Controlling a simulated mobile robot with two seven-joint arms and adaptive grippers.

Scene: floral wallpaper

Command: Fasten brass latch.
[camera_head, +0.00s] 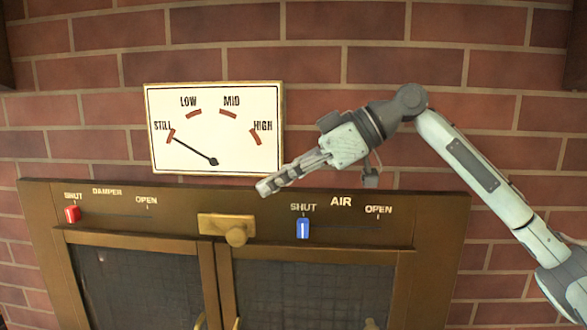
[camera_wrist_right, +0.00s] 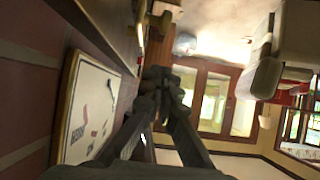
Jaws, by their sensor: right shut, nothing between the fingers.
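The brass latch (camera_head: 215,224) is a flat horizontal plate with a round knob (camera_head: 236,235) at its lower right. It sits on the brown stove front, over the top of the meeting line of two dark mesh doors (camera_head: 310,290), which look closed. My right gripper (camera_head: 263,188) comes in from the right, above and slightly right of the latch in the picture, apart from it. Its fingers are together and empty, and they meet in the wrist view (camera_wrist_right: 160,78). My left gripper is not in view.
A gauge (camera_head: 215,130) above the stove has its needle at STILL. A red damper slider (camera_head: 72,214) is at SHUT on the left. A blue air slider (camera_head: 303,228) is at SHUT, right of the latch. Brick wall (camera_head: 350,60) lies behind.

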